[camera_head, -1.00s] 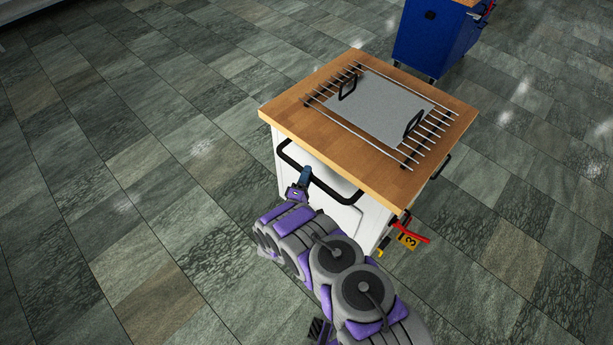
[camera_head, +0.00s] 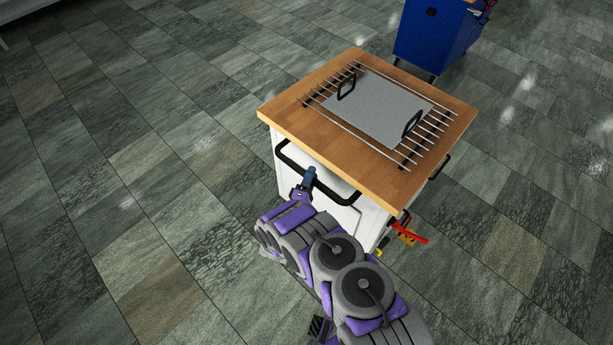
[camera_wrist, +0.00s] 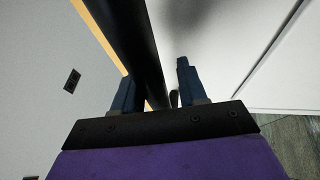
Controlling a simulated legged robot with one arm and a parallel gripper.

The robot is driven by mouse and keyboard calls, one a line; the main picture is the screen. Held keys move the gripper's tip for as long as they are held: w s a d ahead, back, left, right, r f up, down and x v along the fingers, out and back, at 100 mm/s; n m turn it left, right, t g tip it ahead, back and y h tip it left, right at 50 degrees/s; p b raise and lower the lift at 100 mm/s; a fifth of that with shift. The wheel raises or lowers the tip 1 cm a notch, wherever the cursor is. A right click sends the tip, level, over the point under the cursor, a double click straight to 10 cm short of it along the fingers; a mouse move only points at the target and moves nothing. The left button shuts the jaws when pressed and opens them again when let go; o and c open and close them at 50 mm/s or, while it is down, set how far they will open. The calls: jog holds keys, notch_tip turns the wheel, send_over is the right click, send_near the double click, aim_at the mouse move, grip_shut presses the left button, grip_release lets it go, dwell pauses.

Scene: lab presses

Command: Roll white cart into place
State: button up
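The white cart (camera_head: 345,217) stands below the middle of the head view, with a wooden top (camera_head: 290,117) and a black handle (camera_head: 332,190) on its near side. My gripper (camera_head: 305,182) is at this handle, near its middle. In the wrist view the black bar (camera_wrist: 130,40) runs between the two blue fingers of my gripper (camera_wrist: 157,90), close against the left one. The fingers look closed in around the bar; a narrow gap shows by the right finger, so how tight the hold is stays unclear.
A metal rack with a grey plate (camera_head: 378,108) lies on the cart's top. A red lever (camera_head: 410,232) and a yellow tag hang at its right side. A blue wheeled bin (camera_head: 433,40) stands just behind. The tiled floor (camera_head: 120,170) to the left is clear.

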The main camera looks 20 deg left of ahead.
jog(key=shift+o, duration=0.9)
jog(key=shift+a+r, duration=0.1)
jog(key=shift+a, duration=0.1)
jog(key=shift+s+a, duration=0.25)
jog(key=shift+a, duration=0.2)
jog(key=s+f+p, duration=0.2)
jog(key=s+f, duration=0.1)
jog(key=s, duration=1.3)
jog(key=shift+s+d+f, duration=0.2)
jog(key=shift+s+d, duration=0.05)
jog(key=shift+s, duration=0.1)
